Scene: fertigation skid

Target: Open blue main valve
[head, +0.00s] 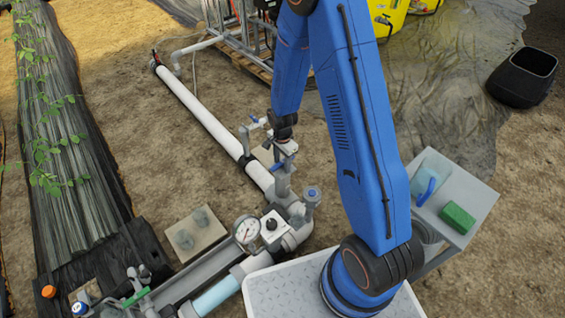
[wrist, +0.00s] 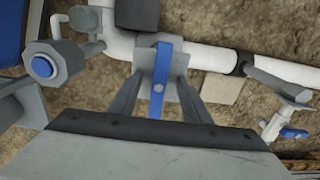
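A blue valve lever (wrist: 159,80) shows in the wrist view, running up and down the picture over a grey fitting on the white pipe. My gripper (wrist: 162,68) has its two grey fingers apart, one on each side of this lever, with gaps visible between. In the head view my gripper (head: 285,146) is over the pipe run, and a bit of blue shows beside it; the gripper hides much of the valve. A second blue lever (wrist: 293,132) is on a small branch fitting at the right of the wrist view. No label tells which is the main valve.
A grey fitting with a blue cap (wrist: 42,67) stands left of my gripper. A pressure gauge (head: 247,230) and a black-knobbed unit (head: 271,225) stand nearer along the pipe. The white pipe (head: 200,108) runs to the back left. A grey tray (head: 470,195) holds a green block (head: 457,218).

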